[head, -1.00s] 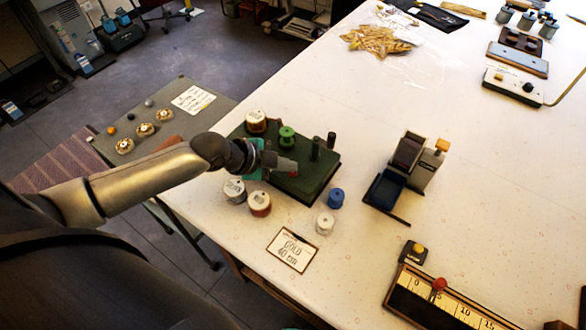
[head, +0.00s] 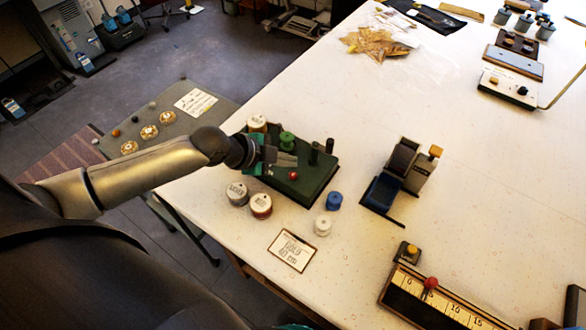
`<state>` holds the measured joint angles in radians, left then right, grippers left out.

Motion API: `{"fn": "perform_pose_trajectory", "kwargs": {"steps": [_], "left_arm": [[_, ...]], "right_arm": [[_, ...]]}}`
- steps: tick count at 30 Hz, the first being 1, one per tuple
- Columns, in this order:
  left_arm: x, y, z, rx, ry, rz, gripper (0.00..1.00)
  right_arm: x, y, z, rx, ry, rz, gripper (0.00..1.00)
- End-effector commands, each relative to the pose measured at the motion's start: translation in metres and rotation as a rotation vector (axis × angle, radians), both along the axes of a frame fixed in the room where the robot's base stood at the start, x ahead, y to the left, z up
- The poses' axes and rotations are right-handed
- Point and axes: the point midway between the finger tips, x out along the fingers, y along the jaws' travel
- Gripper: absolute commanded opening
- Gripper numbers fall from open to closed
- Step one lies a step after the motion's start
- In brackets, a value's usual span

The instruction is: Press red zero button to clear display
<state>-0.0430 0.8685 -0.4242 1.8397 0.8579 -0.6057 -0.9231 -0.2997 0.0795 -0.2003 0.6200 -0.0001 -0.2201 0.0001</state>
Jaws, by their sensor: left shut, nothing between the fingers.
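My left gripper (head: 294,161) is shut and empty, its fingertips over the dark green spool stand (head: 318,184) on the white table. A small red round piece (head: 293,176) shows on the stand just below the fingertips in the picture. Whether they touch it cannot be told. A red knob (head: 431,283) stands near the 0 mark of the ruler board (head: 440,306) at lower right, well away from this gripper. I cannot tell from the picture which red piece is the zero button. No lit display is readable. My right gripper is not seen.
A green spool (head: 287,140) and dark posts stand on the green stand. White-topped spools (head: 261,205), a blue spool (head: 334,201) and a "GOLD 40 cm" card (head: 291,251) lie in front. A grey and blue device (head: 400,180) stands to the right.

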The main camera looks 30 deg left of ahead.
Motion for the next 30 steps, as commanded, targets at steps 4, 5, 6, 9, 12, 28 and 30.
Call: {"fn": "perform_pose_trajectory", "kwargs": {"steps": [4,5,6,9,12,28,30], "left_arm": [[0.000,0.000,0.020,0.001,-0.002,-0.001,0.00],[0.000,0.000,0.023,0.001,-0.001,0.000,0.00],[0.000,0.000,0.027,0.001,-0.001,0.000,0.00],[0.000,0.000,0.031,0.000,-0.001,0.001,0.00],[0.000,0.000,0.030,0.000,-0.001,0.001,0.00],[0.000,0.000,0.029,0.000,-0.001,0.001,0.00],[0.000,0.000,0.029,0.000,-0.001,0.001,0.00]], "right_arm": [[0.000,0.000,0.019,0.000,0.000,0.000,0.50],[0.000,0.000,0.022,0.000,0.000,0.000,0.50],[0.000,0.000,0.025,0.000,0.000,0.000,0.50],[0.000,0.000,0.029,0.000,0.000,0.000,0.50],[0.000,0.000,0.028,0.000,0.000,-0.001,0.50],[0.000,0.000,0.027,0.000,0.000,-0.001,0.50],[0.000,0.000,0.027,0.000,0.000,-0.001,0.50]]}}
